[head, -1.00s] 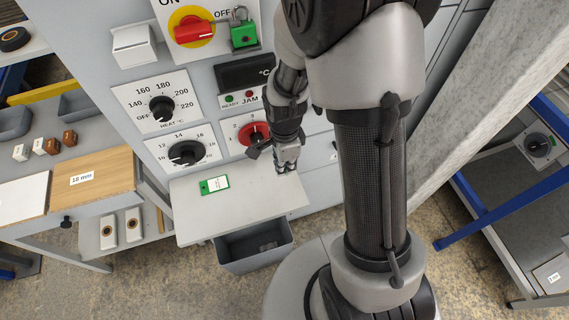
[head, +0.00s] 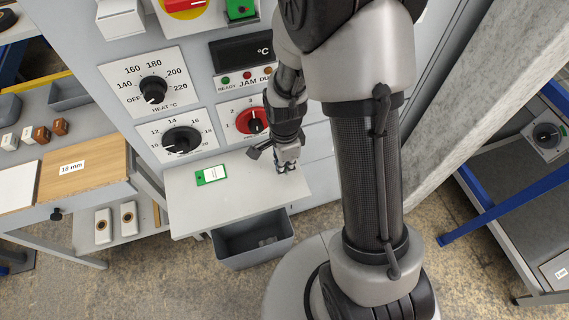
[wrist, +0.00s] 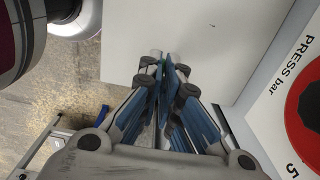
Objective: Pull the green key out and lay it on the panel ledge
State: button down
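My gripper (head: 287,167) is low over the right part of the pale panel ledge (head: 235,204), close to the panel face. In the wrist view the fingers (wrist: 166,66) are drawn together. A small bit of green, the green key (wrist: 163,64), shows between the fingertips; most of it is hidden by the fingers. I cannot tell whether it touches the ledge. A green tag with a white label (head: 211,174) lies on the left part of the ledge.
The red press dial (head: 252,121) is just behind my gripper and shows large in the wrist view (wrist: 309,112). A black dial (head: 182,140) is further left. A grey open bin (head: 250,258) is below the ledge. The ledge between tag and gripper is clear.

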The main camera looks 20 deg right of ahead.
jog(key=c, duration=1.7)
grip_release()
jog(key=shift+r, duration=6)
jog(key=s+r+n+t, duration=0.1)
jog(key=s+r+n, duration=0.4)
jog(key=n, duration=0.1)
jog(key=s+r+n+t, duration=0.2)
jog(key=s+r+n, duration=0.3)
jog(key=n, duration=0.1)
jog(key=s+r+n+t, duration=0.1)
jog(key=s+r+n, duration=0.4)
jog(key=n, duration=0.1)
jog(key=shift+d+r+t, duration=0.1)
jog(key=shift+r+t, duration=0.05)
jog(key=shift+t, duration=0.15)
